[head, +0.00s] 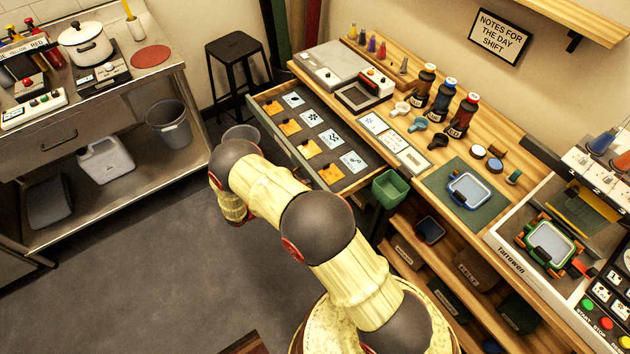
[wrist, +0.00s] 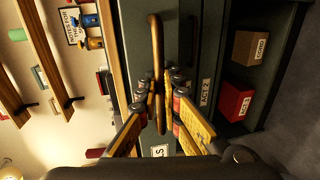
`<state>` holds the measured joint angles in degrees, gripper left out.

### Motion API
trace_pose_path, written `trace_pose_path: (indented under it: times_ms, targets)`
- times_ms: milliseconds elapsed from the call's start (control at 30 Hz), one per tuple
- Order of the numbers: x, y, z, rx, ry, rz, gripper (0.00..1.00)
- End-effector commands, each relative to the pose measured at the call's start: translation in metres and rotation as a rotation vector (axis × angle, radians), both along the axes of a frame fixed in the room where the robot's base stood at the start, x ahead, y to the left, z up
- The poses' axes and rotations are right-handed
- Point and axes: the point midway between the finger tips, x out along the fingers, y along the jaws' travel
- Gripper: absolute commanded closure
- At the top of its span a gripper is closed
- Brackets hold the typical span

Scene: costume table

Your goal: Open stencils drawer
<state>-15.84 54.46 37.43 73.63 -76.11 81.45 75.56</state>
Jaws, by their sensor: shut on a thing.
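The stencils drawer (head: 345,183) is pulled out from the wooden table in the head view. Rows of orange and pale patterned cards lie in it. In the wrist view its dark front (wrist: 135,45) carries a long brass bar handle (wrist: 156,40). My gripper (wrist: 159,92) is shut on this handle, with a finger on either side. A white label (wrist: 160,151) on the front is mostly hidden by my gripper, so its full word cannot be read. In the head view my arm hides the gripper and handle.
The wooden table (head: 465,128) holds bottles, cups and a grey device (head: 343,69). A green bin (head: 389,188) hangs beside the drawer. A steel bench (head: 150,90) and grey bucket (head: 168,124) stand left. Floor (head: 120,270) is clear left of my arm.

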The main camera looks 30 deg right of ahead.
Motion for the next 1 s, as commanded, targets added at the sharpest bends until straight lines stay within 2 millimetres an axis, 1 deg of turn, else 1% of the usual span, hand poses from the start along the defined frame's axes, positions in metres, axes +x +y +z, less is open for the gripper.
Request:
trace_pose_path:
  times_ms: [100,200,600,633,767,1000]
  targets:
    - [-0.001,0.010,-0.002,0.001,0.002,0.001,1.00]
    - [-0.002,0.014,-0.001,0.001,0.003,0.001,1.00]
    - [-0.002,0.016,-0.001,0.002,0.002,0.000,1.00]
    - [-0.002,0.016,-0.001,0.002,0.002,0.000,0.92]
    - [-0.001,0.016,-0.001,0.001,0.002,0.000,0.85]
    - [-0.001,0.016,0.000,0.001,0.001,0.000,0.85]
